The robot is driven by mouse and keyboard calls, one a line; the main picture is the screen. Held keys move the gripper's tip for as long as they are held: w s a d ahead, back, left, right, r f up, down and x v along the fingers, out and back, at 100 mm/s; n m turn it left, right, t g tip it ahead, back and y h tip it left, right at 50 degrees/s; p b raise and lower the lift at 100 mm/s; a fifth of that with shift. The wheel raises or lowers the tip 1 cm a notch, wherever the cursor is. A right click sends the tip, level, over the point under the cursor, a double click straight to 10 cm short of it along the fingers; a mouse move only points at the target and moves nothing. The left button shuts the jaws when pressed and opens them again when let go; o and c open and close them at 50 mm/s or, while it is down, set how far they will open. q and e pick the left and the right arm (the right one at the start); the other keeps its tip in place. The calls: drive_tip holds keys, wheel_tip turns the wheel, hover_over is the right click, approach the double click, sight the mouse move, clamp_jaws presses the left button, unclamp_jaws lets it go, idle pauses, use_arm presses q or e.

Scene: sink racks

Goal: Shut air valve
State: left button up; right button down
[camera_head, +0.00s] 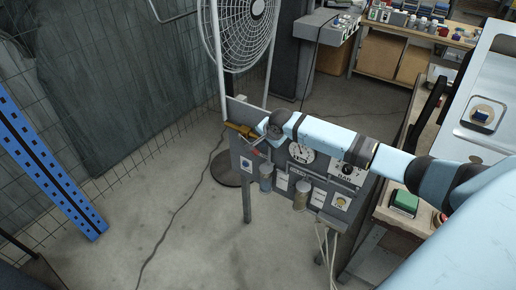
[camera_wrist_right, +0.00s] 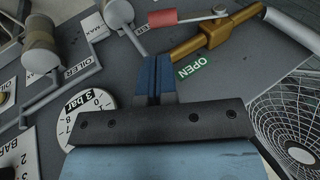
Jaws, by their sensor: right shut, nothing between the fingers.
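The air valve has a brass body (camera_wrist_right: 205,38) and a lever with a red grip (camera_wrist_right: 178,17). In the head view, the brass body (camera_head: 239,131) sits at the top left of the grey panel, partly behind my right gripper (camera_head: 262,127). A bit of red grip (camera_head: 257,150) shows below the gripper. In the wrist view, my right gripper (camera_wrist_right: 155,72) is shut and empty, its blue fingers pointing at the red grip. A green OPEN label (camera_wrist_right: 193,69) is beside the fingers. My left gripper is not in view.
The panel (camera_head: 272,205) also carries a pressure gauge (camera_head: 301,153), a BAR dial (camera_head: 347,173) and two oiler cups, one (camera_head: 301,195) below the gauge. A fan (camera_head: 245,33) stands behind. A workbench (camera_head: 398,212) is at the right.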

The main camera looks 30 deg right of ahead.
sight(257, 153)
use_arm(q)
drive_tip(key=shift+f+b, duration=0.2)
drive_tip(key=shift+b, duration=0.1)
use_arm(e)
drive_tip(key=x, duration=0.8)
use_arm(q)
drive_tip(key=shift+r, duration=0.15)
use_arm(e)
drive_tip(key=shift+f, duration=0.15)
